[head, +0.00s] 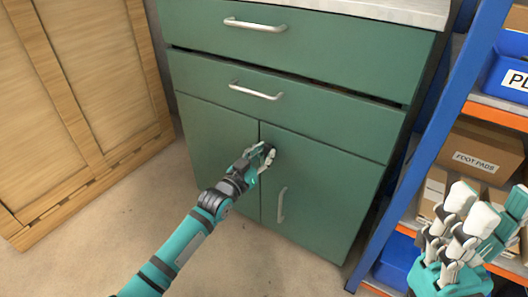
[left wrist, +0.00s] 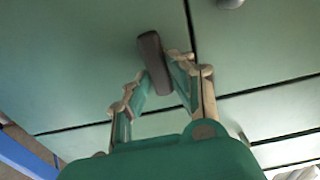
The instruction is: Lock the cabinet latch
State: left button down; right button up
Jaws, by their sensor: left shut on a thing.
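The green cabinet (head: 200,75) stands ahead with two doors below two drawers. My left gripper (head: 266,157) is at the upper part of the doors, by the seam between them. It is shut on the dark latch bar (left wrist: 153,58), which shows between its fingertips (left wrist: 160,82) in the left wrist view. The bar is slightly tilted and lies beside the seam, not across it. The gripper mostly hides the latch in the head view. The doors look closed. My right gripper (head: 478,225) is empty, fingers up and apart, before the shelf at the right.
The right door has a vertical handle (head: 281,205); the drawers have handles (head: 256,91) too. A blue-framed shelf (head: 425,140) with boxes (head: 475,158) stands close on the right. A wooden crate (head: 85,95) stands on the left. Bare floor (head: 90,255) lies in front.

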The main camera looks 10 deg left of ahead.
pick_arm(q)
jog(key=c, duration=1.2)
grip_release()
jog(key=shift+o, duration=0.2)
jog(key=v, duration=1.2)
